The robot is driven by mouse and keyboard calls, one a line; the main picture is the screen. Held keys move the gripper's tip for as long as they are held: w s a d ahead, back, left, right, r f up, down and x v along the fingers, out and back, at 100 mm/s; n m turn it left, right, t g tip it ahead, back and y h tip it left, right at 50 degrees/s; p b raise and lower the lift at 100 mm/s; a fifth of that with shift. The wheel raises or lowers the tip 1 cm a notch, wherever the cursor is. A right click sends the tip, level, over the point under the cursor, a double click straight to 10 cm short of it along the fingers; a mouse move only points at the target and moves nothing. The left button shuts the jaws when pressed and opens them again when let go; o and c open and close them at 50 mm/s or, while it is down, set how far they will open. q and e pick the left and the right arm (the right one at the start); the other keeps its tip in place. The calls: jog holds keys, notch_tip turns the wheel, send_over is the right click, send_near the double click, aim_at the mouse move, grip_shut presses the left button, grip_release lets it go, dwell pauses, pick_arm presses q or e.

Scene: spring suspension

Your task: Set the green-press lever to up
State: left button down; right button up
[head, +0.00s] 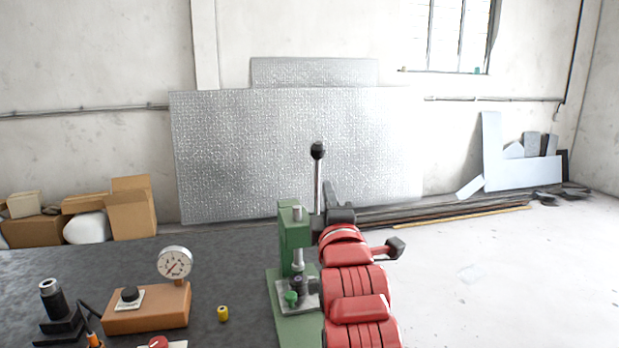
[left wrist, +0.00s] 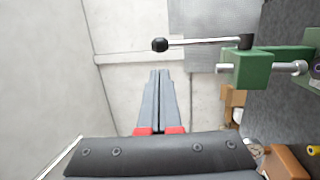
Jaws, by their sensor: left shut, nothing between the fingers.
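The green press (head: 290,235) stands at the table's right side. Its lever (head: 318,178), a metal rod with a black knob, points up, nearly upright. In the left wrist view, which is turned on its side, the lever (left wrist: 205,42) runs level from the green press head (left wrist: 250,70) to its knob at the left. My left gripper (head: 328,188) is just right of the lever rod in the head view, partly hidden by my red arm. In the left wrist view its fingers (left wrist: 160,75) are together and empty, tips just below the knob; contact cannot be told. My right gripper is not in view.
On the dark table (head: 230,270) stand an orange block with a dial gauge (head: 175,262), a small yellow cylinder (head: 222,313) and a black device (head: 55,310). Cardboard boxes (head: 130,208) and metal sheets (head: 290,150) are behind, by the wall. Above the press is free room.

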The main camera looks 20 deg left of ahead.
aim_at(315, 151)
pick_arm(q)
jog(key=p+x, duration=0.4)
jog(key=x, duration=0.9)
jog(key=shift+w, duration=0.3)
jog(key=shift+a, duration=0.1)
jog(key=shift+w+a+g+b, duration=0.3)
jog(key=shift+w+b, duration=0.1)
jog(key=shift+b, duration=0.25)
jog(key=shift+w+a+r+g+h+b, duration=0.15)
jog(key=shift+w+a+g+h+b, duration=0.15)
jog(key=shift+w+b, duration=0.2)
jog(key=shift+w+a+r+g+h+b, duration=0.2)
jog(key=shift+w+a+g+b, duration=0.1)
jog(key=shift+w+g+b, duration=0.15)
jog(key=shift+w+a, duration=0.2)
jog(key=shift+w, duration=0.1)
jog(key=shift+w+a+n+g, duration=0.1)
jog(key=shift+n+g, duration=0.15)
jog(key=shift+n, duration=0.05)
jog(key=shift+r, duration=0.25)
